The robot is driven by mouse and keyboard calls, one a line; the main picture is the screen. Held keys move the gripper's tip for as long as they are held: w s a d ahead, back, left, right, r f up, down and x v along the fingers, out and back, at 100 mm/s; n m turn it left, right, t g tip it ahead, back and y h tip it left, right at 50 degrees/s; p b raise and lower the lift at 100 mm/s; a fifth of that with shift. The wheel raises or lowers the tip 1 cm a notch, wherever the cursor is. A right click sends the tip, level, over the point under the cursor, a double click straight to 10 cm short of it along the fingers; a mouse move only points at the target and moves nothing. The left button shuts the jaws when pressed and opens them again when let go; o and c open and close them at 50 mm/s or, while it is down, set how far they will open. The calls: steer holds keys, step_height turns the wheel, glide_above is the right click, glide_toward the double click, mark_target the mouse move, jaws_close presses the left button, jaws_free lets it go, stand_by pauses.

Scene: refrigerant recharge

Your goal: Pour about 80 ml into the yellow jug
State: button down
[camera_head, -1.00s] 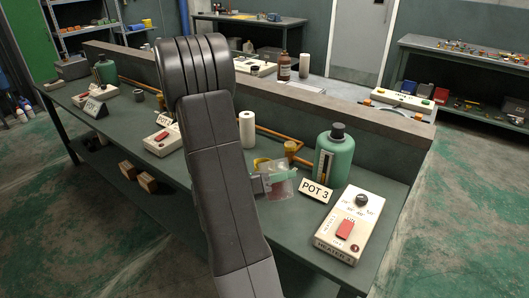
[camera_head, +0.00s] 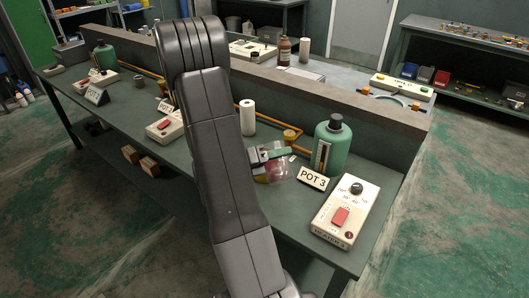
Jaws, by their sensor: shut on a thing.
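My gripper (camera_head: 264,156) is beyond my dark arm, low over the bench, left of the POT 3 sign. It is shut on a clear container (camera_head: 280,173) with reddish contents and a green part at its top. The container looks tilted. A small patch of yellow, which looks like the yellow jug (camera_head: 261,178), shows just below and beside it. The rest of the jug is hidden behind the arm and the clear container. I cannot tell the liquid levels or whether anything is flowing.
A green bottle (camera_head: 332,147), the POT 3 sign (camera_head: 314,178) and a heater box (camera_head: 345,213) stand to the right on the bench (camera_head: 293,220). A white roll (camera_head: 248,118) and orange pipe (camera_head: 290,136) are behind. A low wall (camera_head: 375,115) runs along the back.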

mark_target(277, 142)
steer(key=shift+w+a+r+n+p, duration=0.1)
steer(key=shift+w+r+n+p, duration=0.3)
steer(key=shift+r+p, duration=0.2)
steer(key=shift+r+p, duration=0.1)
steer(key=shift+p, duration=0.25)
steer(key=shift+w+n, duration=0.1)
steer(key=shift+n, duration=0.2)
steer(key=shift+w+a+r+n+p, duration=0.35)
steer(key=shift+w+r+n+p, duration=0.45)
steer(key=shift+p, duration=0.55)
stand_by(0.9)
steer(key=s+f+m+b, duration=0.1)
steer(key=f+b, duration=0.1)
steer(key=b, duration=0.1)
steer(key=s+d+f+m+b, duration=0.1)
steer(key=f+m+b, duration=0.1)
steer(key=b, duration=0.1)
steer(key=s+f+m+b, duration=0.1)
steer(key=f+m+b, duration=0.1)
steer(key=b, duration=0.1)
steer(key=shift+s+d+f, duration=0.1)
steer(key=shift+s+d, duration=0.1)
steer(key=shift+s, duration=0.2)
steer(key=shift+s+f+m+b, duration=0.1)
steer(key=shift+s+m+b, duration=0.1)
steer(key=shift+m+b, duration=0.35)
steer(key=shift+s+d, duration=0.1)
steer(key=shift+s+d+f+m+b, duration=0.15)
steer(key=shift+s+f+m+b, duration=0.45)
steer(key=shift+b, duration=0.55)
